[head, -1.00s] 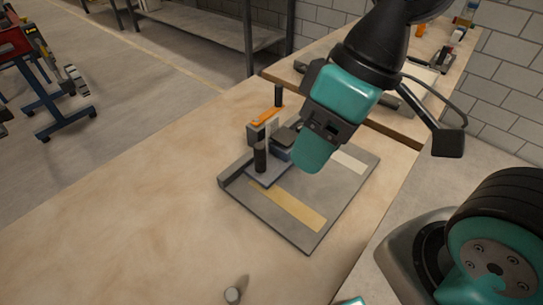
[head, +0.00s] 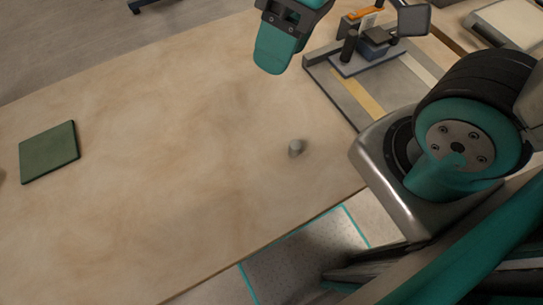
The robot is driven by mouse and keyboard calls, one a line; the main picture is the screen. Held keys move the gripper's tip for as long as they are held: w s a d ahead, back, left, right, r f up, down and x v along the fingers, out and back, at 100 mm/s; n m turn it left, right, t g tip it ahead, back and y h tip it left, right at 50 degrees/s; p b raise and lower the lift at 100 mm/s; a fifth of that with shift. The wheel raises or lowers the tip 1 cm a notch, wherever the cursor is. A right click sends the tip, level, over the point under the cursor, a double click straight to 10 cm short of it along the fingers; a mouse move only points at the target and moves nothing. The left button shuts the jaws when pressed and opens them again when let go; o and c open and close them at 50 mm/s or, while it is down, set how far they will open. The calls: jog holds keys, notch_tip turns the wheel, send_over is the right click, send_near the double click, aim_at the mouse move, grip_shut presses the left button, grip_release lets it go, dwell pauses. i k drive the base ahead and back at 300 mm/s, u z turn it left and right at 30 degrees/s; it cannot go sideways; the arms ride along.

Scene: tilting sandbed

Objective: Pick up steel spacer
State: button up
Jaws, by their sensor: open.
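The steel spacer (head: 295,148) looks like a small grey cylinder standing alone on the wooden table (head: 200,160), right of the middle of the head view. My gripper (head: 272,62) is at the top of the view, up and to the left of the spacer in the picture and apart from it. Only a teal finger and the dark body above it show clearly. Nothing is seen held in it.
A grey fixture plate (head: 350,101) with a blue and orange device (head: 375,37) and a dark post stands at the upper right. A dark green square pad (head: 48,152) lies at the left. The table between pad and spacer is clear. The front table edge (head: 270,245) runs below the spacer.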

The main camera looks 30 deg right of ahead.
aim_at(295, 145)
jog(key=k, duration=0.5)
jog(key=z, duration=2.75)
jog(key=k, duration=1.45)
jog(key=u, duration=1.6)
jog(key=i, duration=0.5)
